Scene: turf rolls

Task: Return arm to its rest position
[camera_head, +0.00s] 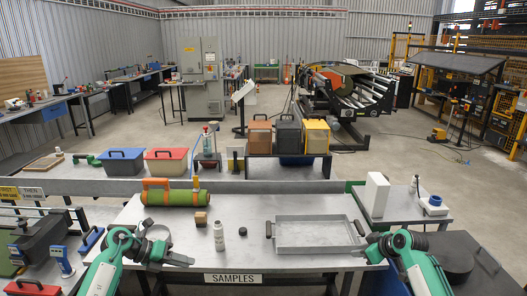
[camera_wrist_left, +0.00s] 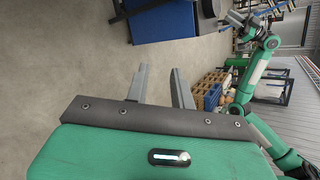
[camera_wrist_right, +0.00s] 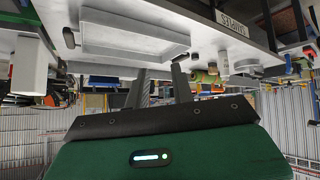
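My green left arm (camera_head: 112,262) comes in at the lower left of the head view, its gripper (camera_head: 182,260) by the table's front edge. In the left wrist view the two grey fingers of my left gripper (camera_wrist_left: 160,82) stand apart with nothing between them, over bare floor. My green right arm (camera_head: 410,262) comes in at the lower right. My right gripper (camera_head: 364,248) is near the tray's right front corner. In the right wrist view its fingers (camera_wrist_right: 159,82) stand apart and look empty.
The sample table (camera_head: 245,207) holds a metal tray (camera_head: 315,246), a green turf roll (camera_head: 178,198) with an orange handle, a small brown block (camera_head: 201,219), a white bottle (camera_head: 218,236) and a dark puck (camera_head: 245,231). A white box (camera_head: 376,194) stands at right.

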